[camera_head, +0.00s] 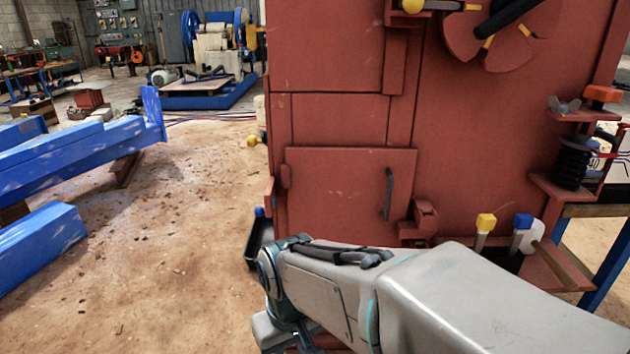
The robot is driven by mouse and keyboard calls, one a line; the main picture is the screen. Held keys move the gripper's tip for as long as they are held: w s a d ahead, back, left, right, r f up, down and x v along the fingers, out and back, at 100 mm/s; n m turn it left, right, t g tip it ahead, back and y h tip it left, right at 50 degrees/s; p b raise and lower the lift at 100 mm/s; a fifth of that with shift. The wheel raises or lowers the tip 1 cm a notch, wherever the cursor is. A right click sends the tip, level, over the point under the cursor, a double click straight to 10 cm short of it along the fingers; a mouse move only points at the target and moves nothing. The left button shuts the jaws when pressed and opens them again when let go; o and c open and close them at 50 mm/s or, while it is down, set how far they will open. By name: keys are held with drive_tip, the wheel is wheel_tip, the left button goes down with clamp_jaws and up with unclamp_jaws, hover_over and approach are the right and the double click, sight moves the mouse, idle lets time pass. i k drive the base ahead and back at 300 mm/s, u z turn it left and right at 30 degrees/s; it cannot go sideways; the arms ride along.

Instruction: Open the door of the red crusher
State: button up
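The red crusher (460,130) fills the middle and right of the head view. Its door (335,190) is a rectangular red panel low on the front face. The door looks closed, flush with the body, with a hinge-like piece at its upper left edge. A dark vertical handle (388,195) is on the door's right side. My grey arm crosses the lower right and hides the area below the door. The arm bends downward at its left end, in front of the crusher's lower left corner. My gripper is not visible, so I cannot tell its state or whether it holds anything.
A red bracket (425,217) juts out right of the door. Levers with yellow (486,222) and blue (522,222) tips stand at the lower right. Blue beams (80,155) lie on the left. The dirt floor (175,240) between beams and crusher is mostly open.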

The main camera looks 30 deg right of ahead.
sight(360, 196)
drive_tip(key=k, duration=0.6)
drive_tip(key=z, duration=0.9)
drive_tip(key=i, duration=0.5)
drive_tip(key=z, duration=0.05)
